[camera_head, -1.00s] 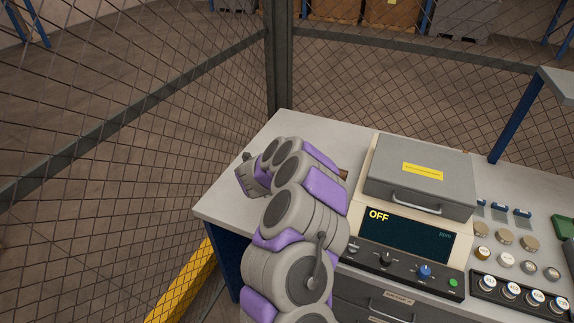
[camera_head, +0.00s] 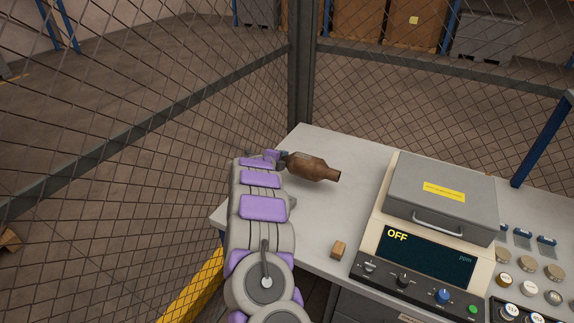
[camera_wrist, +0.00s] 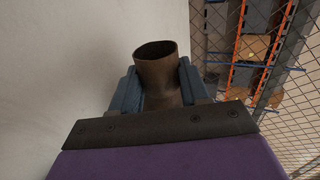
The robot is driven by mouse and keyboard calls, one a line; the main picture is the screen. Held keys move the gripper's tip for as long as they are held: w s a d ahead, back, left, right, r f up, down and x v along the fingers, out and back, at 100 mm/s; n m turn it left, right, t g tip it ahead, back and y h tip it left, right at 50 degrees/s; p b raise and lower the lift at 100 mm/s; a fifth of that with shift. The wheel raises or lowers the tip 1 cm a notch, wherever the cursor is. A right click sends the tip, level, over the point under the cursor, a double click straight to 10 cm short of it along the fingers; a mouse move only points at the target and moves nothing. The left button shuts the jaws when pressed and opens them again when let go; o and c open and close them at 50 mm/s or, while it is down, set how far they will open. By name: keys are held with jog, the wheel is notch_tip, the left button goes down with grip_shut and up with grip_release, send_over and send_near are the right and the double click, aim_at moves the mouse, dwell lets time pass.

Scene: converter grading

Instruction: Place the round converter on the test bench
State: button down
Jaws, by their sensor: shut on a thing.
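The round converter (camera_head: 313,167) is a brown, rusty can with a narrow pipe end, seen in the head view over the left part of the bench top. My gripper (camera_head: 281,159) is shut on its left pipe end. In the wrist view the open brown pipe of the converter (camera_wrist: 156,66) stands between the two blue-grey jaws of my gripper (camera_wrist: 159,92). The test bench (camera_head: 350,150) has a pale grey top. I cannot tell whether the converter touches it or hangs just above.
A small tan block (camera_head: 338,249) lies near the front edge. The analyser (camera_head: 425,245), its display reading OFF, carries a closed grey case (camera_head: 440,197). Several round samples (camera_head: 530,262) lie at right. A mesh fence (camera_head: 150,130) runs behind and left. Bench top between converter and analyser is clear.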

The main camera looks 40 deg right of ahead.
jog(key=shift+w+d+f, duration=0.1)
jog(key=shift+w+d, duration=0.5)
jog(key=shift+w, duration=0.3)
jog(key=shift+w+a+f, duration=0.1)
jog(key=shift+w+f, duration=0.05)
jog(key=shift+f, duration=0.15)
jog(key=f, duration=0.1)
jog(key=f+b, duration=0.1)
jog(key=f, duration=0.1)
jog(key=shift+a, duration=0.25)
jog(key=shift+d, duration=0.15)
jog(key=c, duration=0.8)
grip_release()
jog(key=p+v, duration=0.1)
jog(key=v, duration=1.1)
